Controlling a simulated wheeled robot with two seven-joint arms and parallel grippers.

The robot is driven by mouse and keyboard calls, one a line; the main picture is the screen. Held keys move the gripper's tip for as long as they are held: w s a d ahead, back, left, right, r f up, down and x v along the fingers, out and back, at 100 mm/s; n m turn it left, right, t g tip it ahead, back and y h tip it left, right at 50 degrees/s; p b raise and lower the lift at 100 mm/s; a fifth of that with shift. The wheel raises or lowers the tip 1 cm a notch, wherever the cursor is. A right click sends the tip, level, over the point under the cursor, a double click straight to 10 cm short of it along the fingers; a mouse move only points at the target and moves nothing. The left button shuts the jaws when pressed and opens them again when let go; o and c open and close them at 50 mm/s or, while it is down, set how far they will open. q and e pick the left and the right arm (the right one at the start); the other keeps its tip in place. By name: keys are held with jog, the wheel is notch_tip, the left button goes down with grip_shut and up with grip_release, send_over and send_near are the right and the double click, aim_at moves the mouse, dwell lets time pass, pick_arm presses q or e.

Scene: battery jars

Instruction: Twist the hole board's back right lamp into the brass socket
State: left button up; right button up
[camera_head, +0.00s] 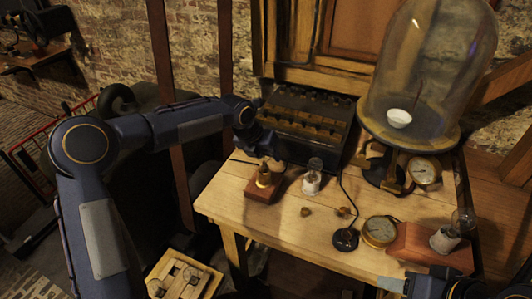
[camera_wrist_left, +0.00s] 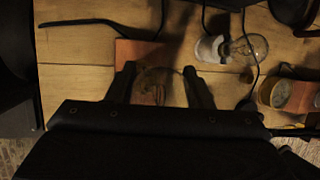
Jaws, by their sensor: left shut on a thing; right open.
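The brass socket (camera_head: 263,180) stands on a reddish wooden block (camera_head: 259,194) near the table's left edge. My left gripper (camera_head: 266,154) is right above it, pointing down. In the left wrist view, its fingers (camera_wrist_left: 162,88) are shut on a clear glass lamp (camera_wrist_left: 154,84), over the wooden block (camera_wrist_left: 135,52). The lamp's base is hidden, so I cannot tell how deep it sits in the socket. The hole board (camera_head: 206,279) is low at the left, with glass lamps (camera_head: 189,274) at its front. My right gripper (camera_head: 391,285) is open at the bottom right, apart from things.
Another white holder with a lamp (camera_head: 446,238) is at far right. The table's front left is clear.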

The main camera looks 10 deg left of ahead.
pick_arm(q)
jog(key=shift+f, duration=0.55)
jog(key=shift+f, duration=0.15)
dwell(0.8)
jog(key=o, duration=1.1)
jog(key=shift+o, duration=0.2)
